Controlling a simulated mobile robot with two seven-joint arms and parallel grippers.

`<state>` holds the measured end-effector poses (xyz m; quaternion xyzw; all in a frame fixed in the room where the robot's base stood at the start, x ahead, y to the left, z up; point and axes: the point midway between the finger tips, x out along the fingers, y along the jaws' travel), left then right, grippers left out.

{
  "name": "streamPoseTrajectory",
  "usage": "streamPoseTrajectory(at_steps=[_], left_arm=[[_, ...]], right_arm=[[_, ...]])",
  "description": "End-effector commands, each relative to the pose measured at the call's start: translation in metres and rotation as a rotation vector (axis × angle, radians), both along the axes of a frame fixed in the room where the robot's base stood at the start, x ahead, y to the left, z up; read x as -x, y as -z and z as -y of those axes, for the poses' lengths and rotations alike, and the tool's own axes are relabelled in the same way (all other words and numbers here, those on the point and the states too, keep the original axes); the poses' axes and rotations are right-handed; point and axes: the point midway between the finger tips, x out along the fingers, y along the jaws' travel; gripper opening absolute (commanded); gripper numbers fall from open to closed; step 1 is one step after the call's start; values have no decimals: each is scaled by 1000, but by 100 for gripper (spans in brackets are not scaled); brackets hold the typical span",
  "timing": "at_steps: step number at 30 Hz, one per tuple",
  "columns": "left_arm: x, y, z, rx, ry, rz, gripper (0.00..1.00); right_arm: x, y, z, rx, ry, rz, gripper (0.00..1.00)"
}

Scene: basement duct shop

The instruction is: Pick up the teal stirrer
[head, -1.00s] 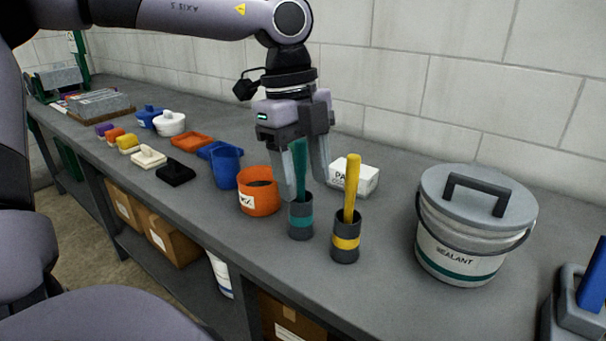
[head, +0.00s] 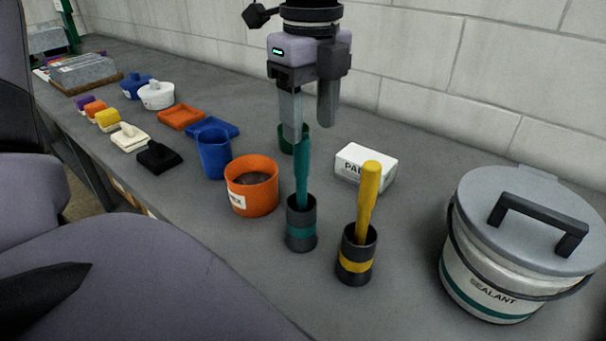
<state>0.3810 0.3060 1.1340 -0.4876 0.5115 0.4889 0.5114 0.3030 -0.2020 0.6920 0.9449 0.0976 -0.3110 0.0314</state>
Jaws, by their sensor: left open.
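The teal stirrer (head: 303,175) stands nearly upright in a dark cup with a teal band (head: 301,240), its upper end showing above the rim. My left gripper (head: 310,133) is open and empty, pointing down, with its fingertips around the height of the stirrer's top in the picture. Whether the stirrer's top lies between the fingers or just in front of them I cannot tell. My right gripper is not in view.
Close right stands a yellow stirrer (head: 369,190) in a yellow-banded cup (head: 356,266). An orange pot (head: 252,198) and blue cup (head: 213,153) stand left. A green cup (head: 286,140) and white box (head: 366,165) are behind. A sealant bucket (head: 500,285) stands right.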

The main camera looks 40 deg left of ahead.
Motion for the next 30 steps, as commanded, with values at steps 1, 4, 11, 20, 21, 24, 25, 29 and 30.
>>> streamPoseTrajectory(at_steps=[1,4,11,20,21,24,25,29,30], left_arm=[[1,4,0,1,0,-4,55],[1,15,-1,2,1,-5,55],[6,44,-9,5,0,-7,55],[6,70,-10,2,1,-2,55],[6,70,-10,2,0,-1,55],[6,70,-10,2,0,-2,55],[6,70,-10,2,0,-2,52],[6,70,-10,2,0,-2,9],[6,70,-10,2,0,-2,0]], right_arm=[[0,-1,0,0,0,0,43],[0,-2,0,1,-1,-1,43],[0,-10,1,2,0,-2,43],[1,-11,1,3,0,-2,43],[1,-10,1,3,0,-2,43],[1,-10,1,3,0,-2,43],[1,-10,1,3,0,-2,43],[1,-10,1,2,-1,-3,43],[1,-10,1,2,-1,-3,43]])
